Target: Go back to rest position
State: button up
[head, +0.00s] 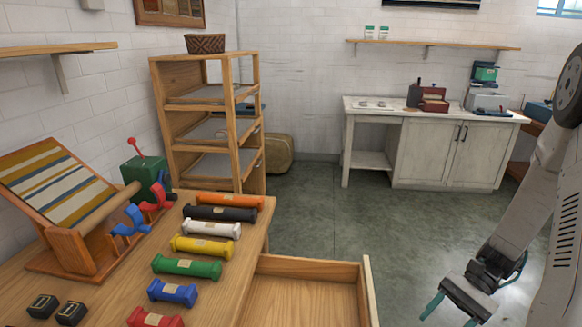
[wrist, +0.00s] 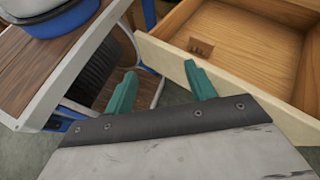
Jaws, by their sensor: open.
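My gripper (head: 452,308) hangs at the lower right of the head view, above the floor and to the right of the open drawer (head: 371,300). Its two teal fingers are apart and nothing is between them. The wrist view also shows my gripper (wrist: 160,88), with the drawer front (wrist: 165,62) just beyond the fingers. The drawer's visible inside is bare wood except for a small brown block-like piece (wrist: 202,47). Several coloured skeins, such as the green one (head: 187,267) and the yellow one (head: 202,246), lie in a row on the wooden table (head: 225,300).
A wooden loom-like frame (head: 60,185) and a green box with a red lever (head: 143,175) stand on the table. A shelf rack (head: 160,110) stands behind. A white cabinet (head: 425,150) is at the back. The floor (head: 330,215) between is clear.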

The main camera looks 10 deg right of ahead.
jog(key=s+a+r+n+t+h, duration=0.2)
jog(key=a+r+n+h, duration=0.1)
jog(key=r, duration=0.5)
jog(key=s+a+r+n+t+h, duration=0.2)
jog(key=s+a+r+n+h, duration=0.1)
jog(key=r, duration=0.5)
jog(key=s+a+r+n+t+h, duration=0.2)
jog(key=a+r+n+h, duration=0.3)
jog(key=r, duration=0.3)
jog(key=shift+s+a+r+n+h, duration=0.15)
jog(key=shift+s+r+n+h, duration=0.2)
jog(key=shift+s, duration=0.4)
